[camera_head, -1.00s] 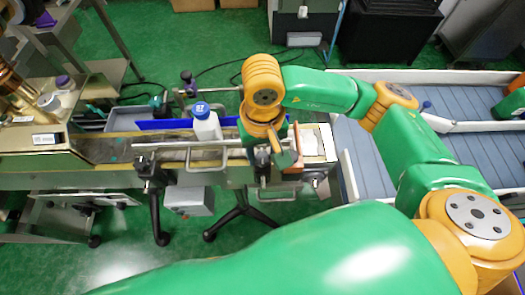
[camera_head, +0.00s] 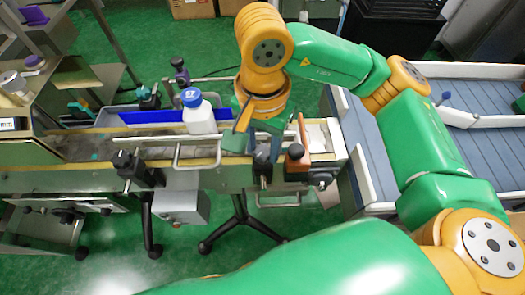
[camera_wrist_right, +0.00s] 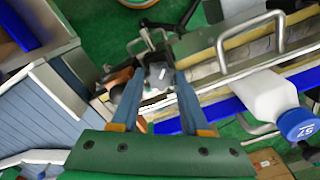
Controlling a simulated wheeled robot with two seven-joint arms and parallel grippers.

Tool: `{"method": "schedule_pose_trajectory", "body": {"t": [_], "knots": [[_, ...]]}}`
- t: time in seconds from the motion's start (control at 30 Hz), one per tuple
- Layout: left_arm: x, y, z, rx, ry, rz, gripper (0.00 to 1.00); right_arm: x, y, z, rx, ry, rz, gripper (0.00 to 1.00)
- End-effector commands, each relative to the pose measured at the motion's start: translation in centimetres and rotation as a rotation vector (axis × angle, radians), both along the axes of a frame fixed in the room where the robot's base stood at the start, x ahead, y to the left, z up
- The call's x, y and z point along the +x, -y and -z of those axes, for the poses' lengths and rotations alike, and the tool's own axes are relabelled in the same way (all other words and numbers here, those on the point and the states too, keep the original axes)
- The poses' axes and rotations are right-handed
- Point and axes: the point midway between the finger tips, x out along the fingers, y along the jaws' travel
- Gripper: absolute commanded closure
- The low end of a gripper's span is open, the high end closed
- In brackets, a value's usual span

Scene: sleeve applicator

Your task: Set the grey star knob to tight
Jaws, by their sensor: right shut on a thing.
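My right gripper (camera_wrist_right: 159,78) is shut on a dark grey knob (camera_wrist_right: 157,72) at the near side rail of the conveyor in the right wrist view. The two blue fingers stand on either side of it. Its star shape and any tight mark are too small to make out. In the head view my right gripper (camera_head: 252,143) points down at the conveyor's near edge, near its right end, and its fingers and wrist largely cover the knob. My left gripper is not in view.
A white bottle with a blue cap (camera_head: 198,112) stands on the conveyor left of the gripper. A bent metal handle (camera_head: 197,157) and a black clamp (camera_head: 137,168) lie along the near rail. An orange block with a black knob (camera_head: 297,160) is close on the right.

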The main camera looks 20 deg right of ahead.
Motion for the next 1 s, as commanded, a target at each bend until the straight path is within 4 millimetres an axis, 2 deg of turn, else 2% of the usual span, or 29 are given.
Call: {"method": "schedule_pose_trajectory", "body": {"t": [0.03,0.3,1.0], "knots": [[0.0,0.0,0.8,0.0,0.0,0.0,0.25,0.1,0.0,0.4,0.001,0.004,0.042,1.0],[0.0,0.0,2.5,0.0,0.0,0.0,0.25,0.1,0.0,0.2,0.001,0.004,0.3,1.0],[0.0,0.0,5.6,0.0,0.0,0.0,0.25,0.0,0.0,0.1,0.002,0.003,0.964,1.0]]}}
